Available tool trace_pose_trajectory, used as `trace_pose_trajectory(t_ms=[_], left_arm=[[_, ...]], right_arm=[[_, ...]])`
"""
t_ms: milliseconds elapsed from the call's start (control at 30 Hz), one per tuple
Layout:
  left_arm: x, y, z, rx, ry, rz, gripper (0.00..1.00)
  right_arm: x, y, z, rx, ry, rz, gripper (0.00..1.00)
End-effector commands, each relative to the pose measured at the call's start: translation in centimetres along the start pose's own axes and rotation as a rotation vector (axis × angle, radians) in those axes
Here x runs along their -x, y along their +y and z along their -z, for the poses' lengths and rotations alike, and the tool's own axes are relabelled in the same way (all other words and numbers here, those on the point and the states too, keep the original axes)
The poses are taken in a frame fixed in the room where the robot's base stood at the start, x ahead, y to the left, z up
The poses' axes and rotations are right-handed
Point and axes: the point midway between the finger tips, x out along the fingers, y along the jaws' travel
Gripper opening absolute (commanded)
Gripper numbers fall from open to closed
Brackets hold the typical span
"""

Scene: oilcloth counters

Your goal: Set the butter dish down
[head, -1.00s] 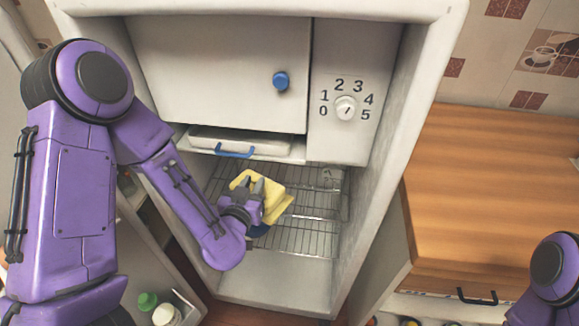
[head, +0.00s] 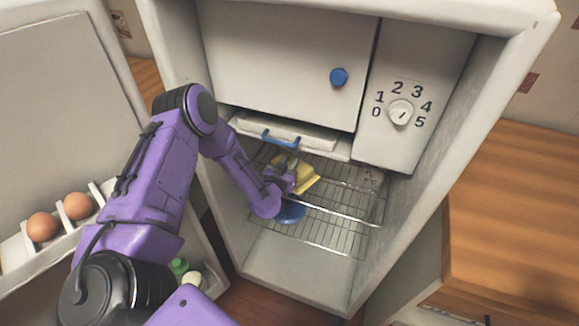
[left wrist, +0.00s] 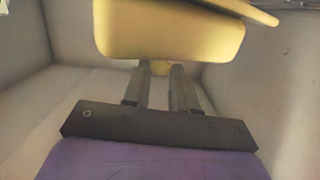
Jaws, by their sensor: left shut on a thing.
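The yellow butter dish (head: 307,181) is inside the open fridge, over the wire shelf (head: 343,220). My left gripper (head: 287,174) is shut on it and partly hides it. I cannot tell whether the dish touches the shelf. In the left wrist view the dish (left wrist: 165,35) fills the top. The left fingers (left wrist: 160,80) close on a small yellow part under its near edge. My right gripper is not in view.
A blue round thing (head: 291,212) lies just in front of the dish. A drawer with a blue handle (head: 281,139) hangs above the shelf. The shelf's right part is bare. Eggs (head: 43,227) sit in the open door at left.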

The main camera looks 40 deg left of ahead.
Motion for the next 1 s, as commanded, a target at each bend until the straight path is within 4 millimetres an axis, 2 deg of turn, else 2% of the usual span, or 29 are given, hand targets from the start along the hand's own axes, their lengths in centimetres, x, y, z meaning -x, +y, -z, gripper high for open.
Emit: trace_pose_trajectory(t_ms=[100, 467, 500, 567, 900, 1000], left_arm=[[-0.2, 0.0, -1.4, 0.001, 0.002, 0.001, 0.00], [-0.3, 0.1, -1.8, 0.002, 0.003, 0.000, 0.00], [-0.2, 0.0, -1.8, 0.001, 0.001, 0.001, 0.36], [-0.2, 0.0, -1.8, 0.001, 0.001, 0.001, 0.52], [0.0, 0.1, -1.2, 0.001, 0.000, 0.000, 0.52], [1.6, 0.1, -1.6, 0.001, -0.002, -0.003, 0.52]], right_arm=[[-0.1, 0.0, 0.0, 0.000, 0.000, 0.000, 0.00], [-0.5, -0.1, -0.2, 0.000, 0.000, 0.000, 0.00], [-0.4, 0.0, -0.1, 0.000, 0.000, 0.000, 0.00], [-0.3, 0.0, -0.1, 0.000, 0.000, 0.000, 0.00], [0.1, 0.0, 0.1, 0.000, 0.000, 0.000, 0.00], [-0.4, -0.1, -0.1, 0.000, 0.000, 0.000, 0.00]])
